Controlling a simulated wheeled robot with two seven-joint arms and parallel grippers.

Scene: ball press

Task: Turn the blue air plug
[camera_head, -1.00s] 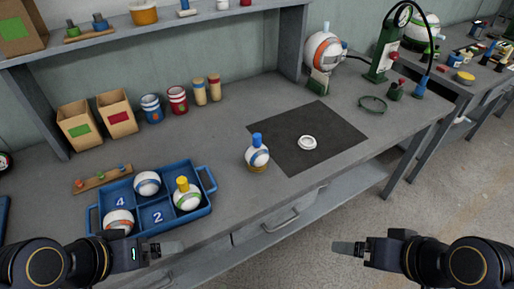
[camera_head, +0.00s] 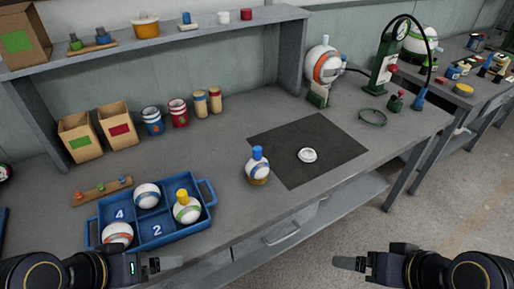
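The blue air plug (camera_head: 257,153) stands upright on top of a small white ball with a blue band (camera_head: 258,170). The ball sits in a brownish ring-shaped stand on the grey bench, at the left edge of the dark mat. My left gripper (camera_head: 172,262) is at the lower left, in front of the blue tray and well short of the ball. My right gripper (camera_head: 346,262) is at the lower right, in front of the bench edge. Both are seen side-on and appear empty; their finger gap cannot be made out. Neither touches the plug or ball.
The blue compartment tray (camera_head: 207,187) holds several balls, one with a yellow plug (camera_head: 182,197). A white ring-like piece (camera_head: 307,155) lies on the dark mat (camera_head: 340,140). A green press (camera_head: 385,65) stands at the back right.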

